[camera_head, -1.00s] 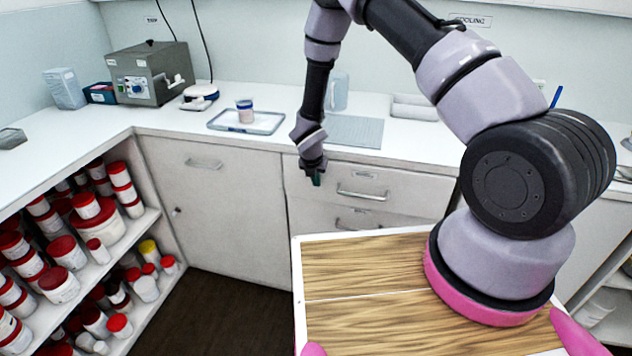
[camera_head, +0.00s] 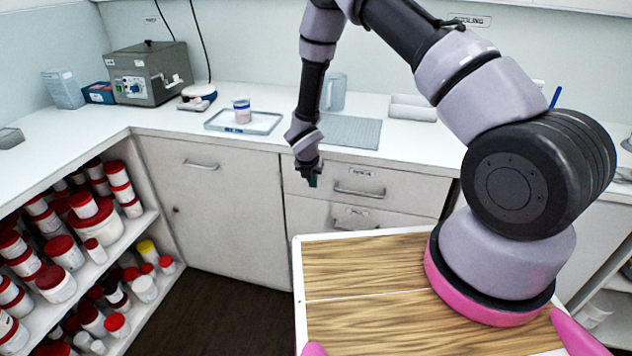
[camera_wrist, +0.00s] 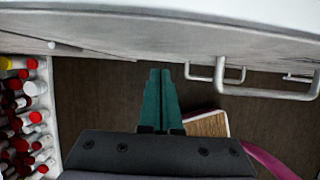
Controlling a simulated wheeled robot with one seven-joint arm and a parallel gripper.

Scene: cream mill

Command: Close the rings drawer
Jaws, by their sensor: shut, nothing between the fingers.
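Two drawer fronts sit under the white counter in the head view, the upper drawer (camera_head: 410,192) and the lower drawer (camera_head: 305,213). Each has a bar handle, the upper handle (camera_head: 358,191) and the lower handle (camera_head: 352,224). Their labels are too small to read, so I cannot tell which is the rings drawer. Both fronts look nearly flush; any small gap cannot be made out. My gripper (camera_head: 314,181) hangs in front of the upper drawer's left part, left of its handle. In the wrist view its green fingers (camera_wrist: 161,75) are shut and empty, with the upper handle (camera_wrist: 265,92) to their right.
A cabinet door (camera_head: 215,225) is left of the drawers. An open shelf (camera_head: 145,225) of red-lidded jars stands further left. A tray (camera_head: 265,122) with a cup (camera_head: 242,110) and a ribbed mat (camera_head: 350,132) lie on the counter. Dark floor (camera_head: 225,310) is clear below.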

